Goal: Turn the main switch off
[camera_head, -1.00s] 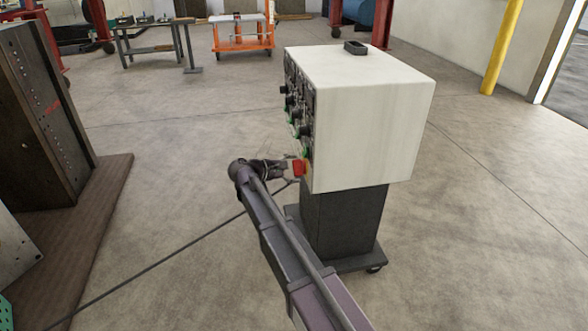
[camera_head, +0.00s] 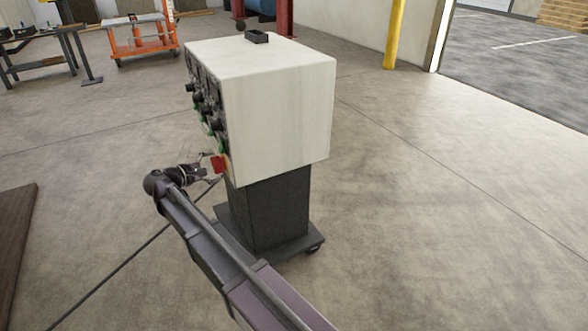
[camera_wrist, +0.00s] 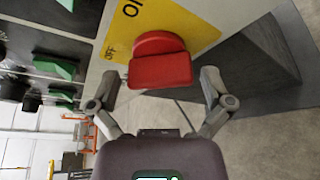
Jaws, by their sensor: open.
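The main switch is a red handle (camera_wrist: 160,68) on a yellow plate (camera_wrist: 200,25) with OFF and ON lettering, on the control cabinet. I cannot tell which mark the handle points to. The red handle also shows in the head view (camera_head: 219,164), low on the cabinet's left-facing panel. My gripper (camera_wrist: 160,88) is open, with one finger on each side of the handle in the wrist view. No clear contact shows. In the head view my gripper (camera_head: 200,170) is just left of the handle, at about its height.
The white cabinet (camera_head: 275,100) stands on a dark pedestal (camera_head: 268,210) with a wheeled base. Black knobs and green switches (camera_wrist: 55,67) sit beside the main switch. A small black tray (camera_head: 257,37) is on top. The floor to the right is clear.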

